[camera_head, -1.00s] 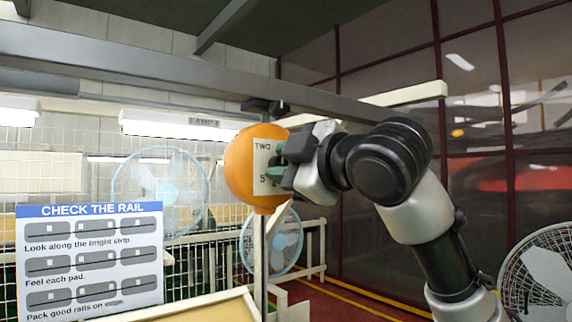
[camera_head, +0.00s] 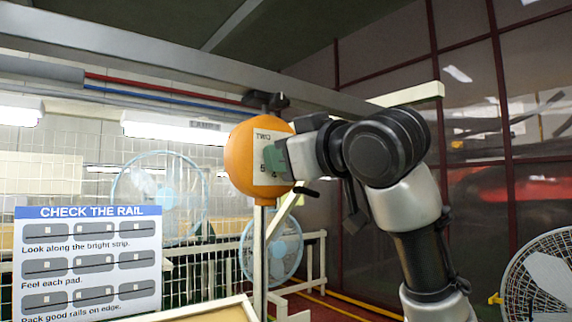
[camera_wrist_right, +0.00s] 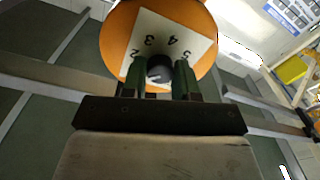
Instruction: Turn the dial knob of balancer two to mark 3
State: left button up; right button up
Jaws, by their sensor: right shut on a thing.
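Balancer two is an orange round body (camera_head: 240,165) hung under the overhead rail, with a white dial plate (camera_head: 264,140) marked TWO. My right gripper (camera_head: 281,160) is at the plate and hides the knob in the head view. In the right wrist view the dark round knob (camera_wrist_right: 160,66) sits between the green finger pads of my right gripper (camera_wrist_right: 161,80), which is shut on it. The plate (camera_wrist_right: 158,36) shows digits 2, 3, 4 and 5 around the knob. The knob's pointer cannot be made out clearly. My left gripper is not in view.
A grey rail (camera_head: 180,58) runs above the balancer. A sign headed CHECK THE RAIL (camera_head: 88,262) stands at lower left. Fans (camera_head: 272,246) and white fencing are behind. A dark red framed glass partition (camera_head: 470,130) is at right.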

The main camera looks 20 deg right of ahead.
jog(key=shift+m+h+b, duration=0.6)
jog(key=shift+m+b, duration=3.6)
jog(key=shift+m, duration=5.2)
jog(key=o, duration=0.9)
